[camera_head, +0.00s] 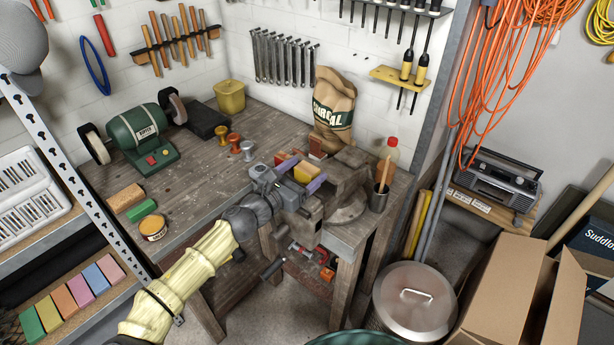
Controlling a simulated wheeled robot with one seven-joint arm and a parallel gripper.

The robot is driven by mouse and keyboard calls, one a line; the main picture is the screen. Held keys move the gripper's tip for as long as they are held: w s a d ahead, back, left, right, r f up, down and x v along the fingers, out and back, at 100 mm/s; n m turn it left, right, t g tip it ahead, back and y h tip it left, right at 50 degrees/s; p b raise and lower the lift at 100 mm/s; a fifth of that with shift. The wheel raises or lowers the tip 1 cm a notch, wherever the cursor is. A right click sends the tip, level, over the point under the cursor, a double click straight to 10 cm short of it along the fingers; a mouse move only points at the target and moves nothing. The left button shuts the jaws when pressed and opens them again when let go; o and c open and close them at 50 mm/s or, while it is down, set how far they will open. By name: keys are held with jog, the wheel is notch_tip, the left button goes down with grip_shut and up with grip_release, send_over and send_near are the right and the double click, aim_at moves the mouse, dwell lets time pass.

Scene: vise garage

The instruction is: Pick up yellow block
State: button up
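A small yellow block (304,173) sits at the vise on the workbench, in the middle of the head view. My gripper (302,174) reaches it from the lower left, with its two lavender fingers spread on either side of the block. The block fills most of the space between the fingers. I cannot tell whether both fingers touch it. Its lower part is hidden by the gripper and the vise. The grey vise (346,188) stands just right of the fingers at the bench corner.
A bench grinder (143,140) and a yellow bin (230,97) are farther left. The bench left of my gripper is mostly clear.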

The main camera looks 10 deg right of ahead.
jog(key=c, duration=0.9)
jog(key=shift+c, duration=0.2)
notch_tip(320, 180, up, 28)
jog(key=b, duration=0.1)
